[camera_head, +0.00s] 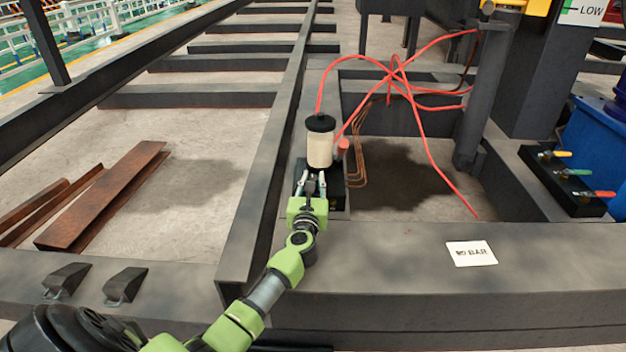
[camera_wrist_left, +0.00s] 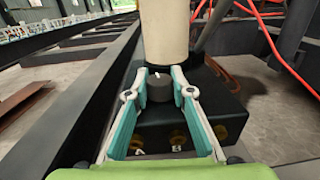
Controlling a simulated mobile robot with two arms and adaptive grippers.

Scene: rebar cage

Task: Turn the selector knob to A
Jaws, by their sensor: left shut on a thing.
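The selector knob (camera_wrist_left: 158,87) is a dark round knob with a small white mark on top, seen in the left wrist view. It sits on a black box (camera_wrist_left: 222,92) below a cream cylinder (camera_wrist_left: 163,35). My left gripper (camera_wrist_left: 159,88) has its teal fingers on both sides of the knob, shut on it. Brass ports (camera_wrist_left: 178,138) with small labels show on the box front; the letters are too small to read surely. In the head view my left gripper (camera_head: 311,182) reaches the black box (camera_head: 336,196), and its fingers hide the knob. My right gripper is not in view.
The cream cylinder with a black cap (camera_head: 320,143) stands just beyond the gripper. Red hoses (camera_head: 390,75) loop above and to its right. Dark steel beams (camera_head: 268,165) surround the box. Colored valve handles (camera_head: 575,172) are at the right.

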